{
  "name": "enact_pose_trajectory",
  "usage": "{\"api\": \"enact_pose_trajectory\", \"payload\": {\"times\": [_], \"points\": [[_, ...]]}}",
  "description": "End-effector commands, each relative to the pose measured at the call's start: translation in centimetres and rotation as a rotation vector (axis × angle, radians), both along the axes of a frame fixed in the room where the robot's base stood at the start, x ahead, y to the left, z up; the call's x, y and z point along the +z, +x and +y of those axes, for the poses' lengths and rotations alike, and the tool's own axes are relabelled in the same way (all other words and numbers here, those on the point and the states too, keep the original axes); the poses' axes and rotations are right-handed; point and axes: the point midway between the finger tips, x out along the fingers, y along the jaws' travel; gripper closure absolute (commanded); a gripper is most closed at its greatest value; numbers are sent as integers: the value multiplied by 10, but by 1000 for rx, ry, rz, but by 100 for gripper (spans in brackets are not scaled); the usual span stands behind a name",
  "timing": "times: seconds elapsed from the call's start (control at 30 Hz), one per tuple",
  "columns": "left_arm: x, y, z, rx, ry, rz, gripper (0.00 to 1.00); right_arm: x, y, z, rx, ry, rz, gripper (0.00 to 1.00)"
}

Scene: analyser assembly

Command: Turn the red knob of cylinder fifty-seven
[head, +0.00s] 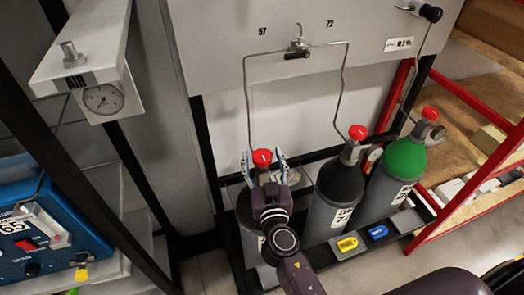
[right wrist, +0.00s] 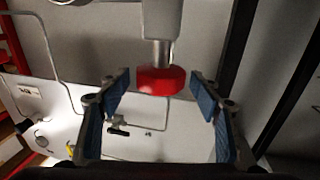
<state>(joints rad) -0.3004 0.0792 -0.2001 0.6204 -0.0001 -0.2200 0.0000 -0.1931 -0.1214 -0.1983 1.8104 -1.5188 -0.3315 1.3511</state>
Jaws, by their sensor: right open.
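The red knob (head: 262,158) sits on top of the leftmost cylinder (head: 248,228), which stands below the number 57 on the wall panel. The cylinder is dark and partly hidden behind my right arm. My right gripper (head: 264,163) is open, with one finger on each side of the knob. In the right wrist view the red knob (right wrist: 161,80) hangs between the tips of the two blue-padded fingers, with a gap on both sides. The fingers do not touch it. My left gripper is not in view.
A dark cylinder (head: 338,190) with a red knob stands to the right, below number 72. A green-topped cylinder (head: 404,160) stands beyond it. Thin pipes run up to a valve (head: 298,46). A gauge box (head: 104,98) and a blue device (head: 40,235) are at left.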

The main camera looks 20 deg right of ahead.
Motion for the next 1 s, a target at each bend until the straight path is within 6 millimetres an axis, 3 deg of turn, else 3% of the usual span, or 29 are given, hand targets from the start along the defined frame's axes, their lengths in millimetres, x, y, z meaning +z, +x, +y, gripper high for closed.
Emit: {"api": "enact_pose_trajectory", "payload": {"times": [0.13,0.43,0.8,1.0], "points": [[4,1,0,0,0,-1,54,1,10,-2,-1,0,0,41],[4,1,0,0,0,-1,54,-1,11,-2,-1,0,0,43],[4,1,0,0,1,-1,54,-1,11,-2,-1,1,0,83],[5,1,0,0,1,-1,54,0,11,-3,11,0,1,84]]}}
